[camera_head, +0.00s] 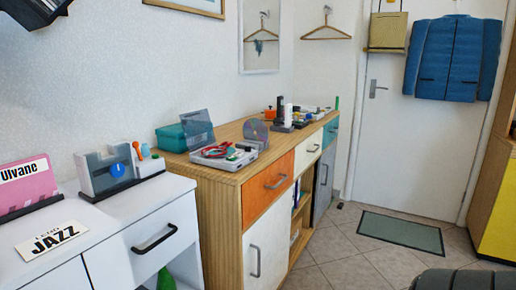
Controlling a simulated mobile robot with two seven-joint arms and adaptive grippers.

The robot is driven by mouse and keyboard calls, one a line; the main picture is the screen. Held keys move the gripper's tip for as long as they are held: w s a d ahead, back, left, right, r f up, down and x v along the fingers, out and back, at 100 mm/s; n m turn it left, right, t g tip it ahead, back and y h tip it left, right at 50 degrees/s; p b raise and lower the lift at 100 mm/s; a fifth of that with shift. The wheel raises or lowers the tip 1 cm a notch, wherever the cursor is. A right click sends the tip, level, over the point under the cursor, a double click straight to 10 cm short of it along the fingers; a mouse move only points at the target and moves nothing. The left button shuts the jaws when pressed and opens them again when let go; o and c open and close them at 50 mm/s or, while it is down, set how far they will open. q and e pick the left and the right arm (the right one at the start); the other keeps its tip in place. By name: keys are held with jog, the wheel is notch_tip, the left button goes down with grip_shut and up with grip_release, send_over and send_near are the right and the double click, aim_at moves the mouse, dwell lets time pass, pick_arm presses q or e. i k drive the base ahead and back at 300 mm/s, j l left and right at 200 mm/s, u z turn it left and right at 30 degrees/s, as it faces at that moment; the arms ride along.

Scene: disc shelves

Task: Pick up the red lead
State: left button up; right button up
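A red lead (217,150) lies coiled in a pale open tray or case (209,160) on top of the wooden sideboard (222,180). Small green and white items lie beside it in the same case. The lead is small in the picture, so its ends cannot be made out. Neither of my grippers is in view.
A teal box (171,138) with a raised lid and a clear disc (255,130) stand close to the case. A white cabinet (130,220) with a JAZZ sign (52,240) is at the left. The tiled floor (340,255) before the sideboard is clear. A dark ribbed object (462,281) fills the bottom right.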

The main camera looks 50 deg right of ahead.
aim_at(205, 154)
jog(key=z, duration=1.25)
jog(key=i+l+u, duration=0.1)
jog(key=l+u, duration=0.25)
jog(key=u, duration=0.15)
jog(key=l+u, duration=0.6)
jog(key=l, duration=0.35)
jog(key=k+l+u, duration=0.15)
jog(key=l, duration=0.35)
